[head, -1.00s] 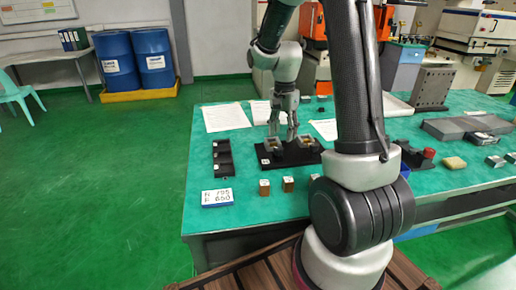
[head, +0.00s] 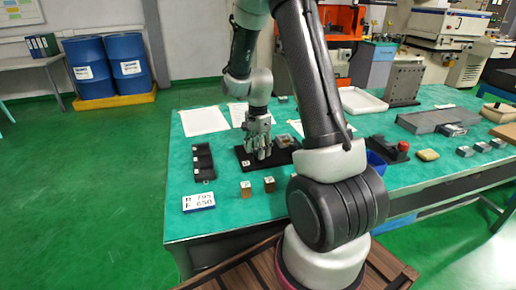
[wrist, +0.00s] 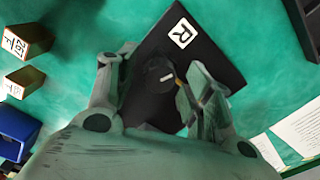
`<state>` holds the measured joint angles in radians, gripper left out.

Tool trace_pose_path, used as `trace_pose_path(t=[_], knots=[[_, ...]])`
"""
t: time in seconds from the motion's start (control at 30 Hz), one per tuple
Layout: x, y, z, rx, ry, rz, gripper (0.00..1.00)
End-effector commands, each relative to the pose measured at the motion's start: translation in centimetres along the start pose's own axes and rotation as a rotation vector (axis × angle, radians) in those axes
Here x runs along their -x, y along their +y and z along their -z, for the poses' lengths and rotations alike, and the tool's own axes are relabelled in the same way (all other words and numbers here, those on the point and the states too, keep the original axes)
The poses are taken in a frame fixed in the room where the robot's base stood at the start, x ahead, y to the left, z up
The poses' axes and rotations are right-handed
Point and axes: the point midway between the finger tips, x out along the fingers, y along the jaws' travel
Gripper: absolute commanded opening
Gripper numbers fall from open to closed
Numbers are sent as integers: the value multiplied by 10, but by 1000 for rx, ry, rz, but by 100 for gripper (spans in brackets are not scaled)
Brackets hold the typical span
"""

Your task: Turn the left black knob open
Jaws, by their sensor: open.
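A black plate (head: 240,155) lies on the green bench and carries a small white label (head: 246,163) at its front left corner. In the wrist view the plate (wrist: 215,65) shows the label (wrist: 182,33), which reads like an R. A dark round knob (wrist: 160,79) with a pale mark on it sits on the plate. My gripper (wrist: 155,85) is open, with one finger on each side of the knob; I cannot tell whether they touch it. In the head view my gripper (head: 261,152) is low over the plate's left part and hides the knob there.
A grey fixture (head: 285,141) stands on the plate's right part. Small blocks (head: 246,191) (head: 270,185), a numbered card (head: 199,201) and a black compartment tray (head: 203,162) lie nearby. Papers (head: 204,121) lie behind. A blue bin (head: 376,163) stands right of my arm.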

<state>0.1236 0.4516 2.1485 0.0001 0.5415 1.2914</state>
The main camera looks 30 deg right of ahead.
Motion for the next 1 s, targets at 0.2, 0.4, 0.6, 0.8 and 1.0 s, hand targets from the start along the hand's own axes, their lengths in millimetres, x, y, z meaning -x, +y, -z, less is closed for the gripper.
trace_pose_path(t=[0.2,0.4,0.6,0.8,1.0], knots=[[0,0,0,0,0,0,48],[0,0,0,1,0,0,11],[0,0,0,3,0,0,5],[0,0,0,39,0,0,5],[0,0,0,146,0,1,5]])
